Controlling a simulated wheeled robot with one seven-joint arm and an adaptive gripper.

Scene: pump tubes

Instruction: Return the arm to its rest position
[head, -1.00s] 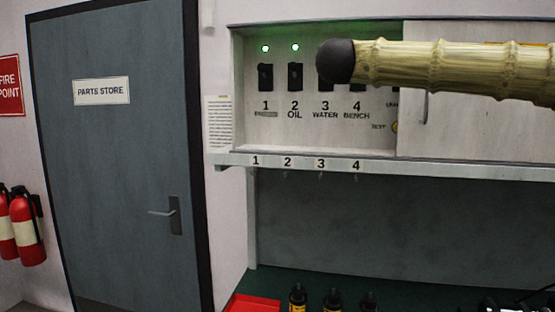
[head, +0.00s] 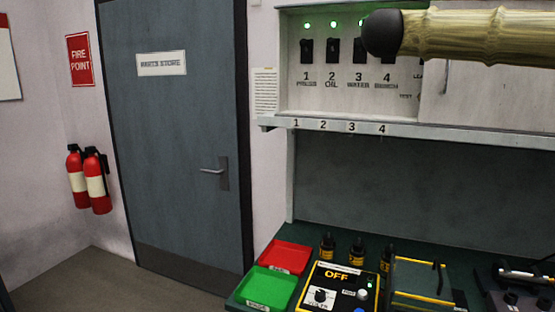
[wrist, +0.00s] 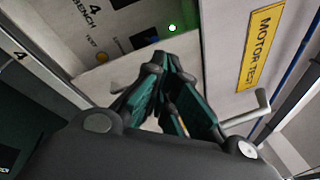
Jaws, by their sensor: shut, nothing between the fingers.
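My gripper (wrist: 165,65) shows in the wrist view with its dark green fingers together and nothing between them. A lit green lamp (wrist: 172,28) shows just beyond the fingertips. I cannot tell whether the fingers touch anything. The gripper does not show in the head view. There, a bamboo-patterned shaft (head: 480,36) with a dark round end crosses the upper right and hides part of the switch panel (head: 300,88); I cannot tell whether it is part of my arm.
A numbered shelf edge (head: 340,127) runs below the panel. On the green bench are a red tray (head: 283,256), a green tray (head: 268,286), a control box reading OFF (head: 336,275) and dark bottles (head: 327,248). A MOTOR TEST sign (wrist: 260,47) and grey handle (wrist: 250,112) are beside my gripper.

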